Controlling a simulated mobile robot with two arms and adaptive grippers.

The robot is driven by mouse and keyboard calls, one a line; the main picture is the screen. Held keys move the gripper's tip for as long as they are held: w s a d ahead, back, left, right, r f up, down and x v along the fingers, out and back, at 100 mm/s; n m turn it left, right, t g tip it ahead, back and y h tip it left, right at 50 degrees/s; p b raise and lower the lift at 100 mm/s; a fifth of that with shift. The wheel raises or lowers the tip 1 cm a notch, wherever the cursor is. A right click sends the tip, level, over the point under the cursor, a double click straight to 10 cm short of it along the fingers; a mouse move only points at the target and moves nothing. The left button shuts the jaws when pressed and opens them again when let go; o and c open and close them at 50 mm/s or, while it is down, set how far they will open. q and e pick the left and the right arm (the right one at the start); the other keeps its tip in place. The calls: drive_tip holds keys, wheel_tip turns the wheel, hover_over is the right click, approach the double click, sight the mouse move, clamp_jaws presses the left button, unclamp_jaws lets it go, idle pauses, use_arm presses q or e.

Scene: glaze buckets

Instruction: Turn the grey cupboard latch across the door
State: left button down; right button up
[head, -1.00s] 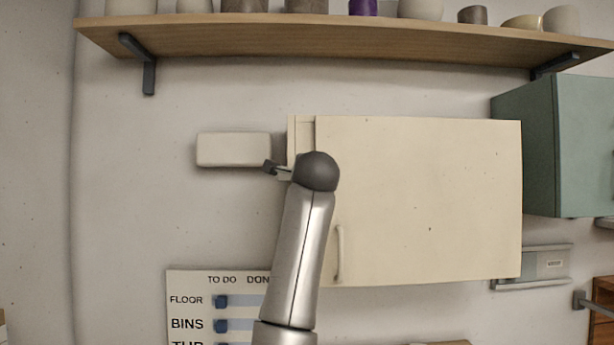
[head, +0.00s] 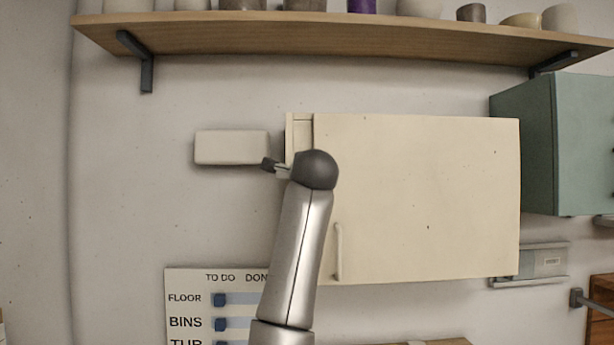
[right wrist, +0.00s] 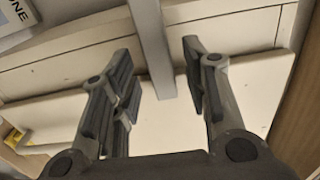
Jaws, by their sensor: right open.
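The cream cupboard (head: 430,200) hangs on the wall, its door shut as far as I can see, with a pale handle (head: 339,250) low on the left. My right gripper (right wrist: 160,65) is at the cupboard's left edge; in the head view its wrist hides most of it and only a dark finger (head: 269,164) shows. In the right wrist view its fingers are open, one on each side of a grey bar, the latch (right wrist: 151,40). The latch's end lies between the fingers with gaps on both sides. In the head view the latch is hidden. My left gripper is not in view.
A pale box (head: 230,147) is on the wall just left of the cupboard. A wooden shelf (head: 340,32) with pots runs above. A green cabinet (head: 535,145) is at the right, and a TO DO board (head: 190,280) hangs below left. Bare wall lies between.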

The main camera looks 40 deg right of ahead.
drive_tip(key=v, duration=1.1)
drive_tip(key=shift+s, duration=0.35)
drive_tip(key=shift+a, duration=0.1)
